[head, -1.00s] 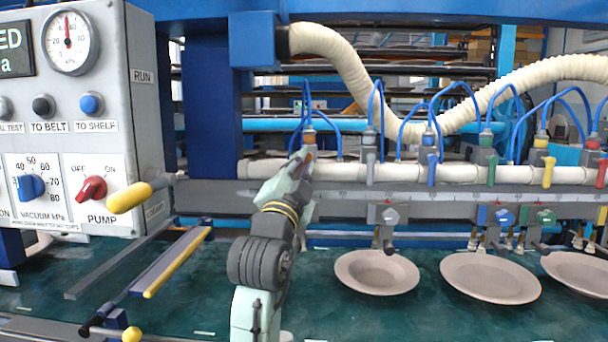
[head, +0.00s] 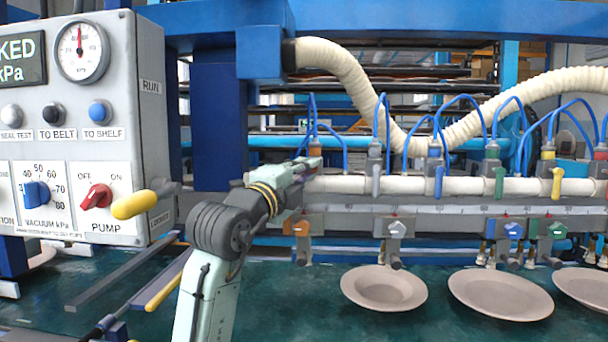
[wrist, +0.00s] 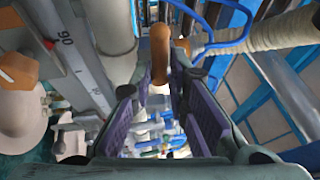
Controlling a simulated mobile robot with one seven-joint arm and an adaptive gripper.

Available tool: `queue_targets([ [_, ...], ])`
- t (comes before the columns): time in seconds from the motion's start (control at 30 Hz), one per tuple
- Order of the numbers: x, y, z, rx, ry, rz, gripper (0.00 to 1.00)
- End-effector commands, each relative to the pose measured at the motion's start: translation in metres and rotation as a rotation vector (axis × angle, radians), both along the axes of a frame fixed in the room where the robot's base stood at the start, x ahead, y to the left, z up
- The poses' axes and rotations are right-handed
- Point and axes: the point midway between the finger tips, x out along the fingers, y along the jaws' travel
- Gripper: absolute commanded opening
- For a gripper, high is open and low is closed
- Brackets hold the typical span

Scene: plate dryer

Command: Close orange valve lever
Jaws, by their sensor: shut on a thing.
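My gripper (head: 308,168) is at the white pipe in the head view, at the left end of the valve row. Its fingers point right along the pipe. In the wrist view the orange valve lever (wrist: 160,50) is between the fingertips at top centre, and the purple-padded fingers (wrist: 163,75) are closed on it. In the head view the gripper hides most of this lever, so its exact angle cannot be told. The grey lever (head: 376,180), blue lever (head: 438,182), green lever (head: 499,182) and yellow lever (head: 557,183) hang down from the pipe.
An orange knob (head: 297,228) sits below the gripper, under the scale rail. Plates (head: 384,289) lie on the green belt (head: 300,315). The control panel (head: 125,100) with its yellow handle (head: 135,204) stands left of my arm. Blue hoses (head: 312,115) rise just above the gripper.

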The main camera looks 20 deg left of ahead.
Motion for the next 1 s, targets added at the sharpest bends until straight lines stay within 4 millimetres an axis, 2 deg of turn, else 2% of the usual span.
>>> queue_targets([
  [0.53,0.0006,-0.0013,-0.001,0.026,0.01,-0.003,0.0],
  [0.57,0.0006,-0.0013,-0.001,0.026,0.01,-0.003,0.16],
  [0.6,0.0006,-0.0013,-0.0009,0.026,0.01,-0.003,0.18],
  [0.8,0.0004,-0.0007,-0.0005,0.025,0.01,-0.002,0.32],
  [1.0,0.0003,-0.0002,-0.0001,0.025,0.009,-0.001,0.32],
])
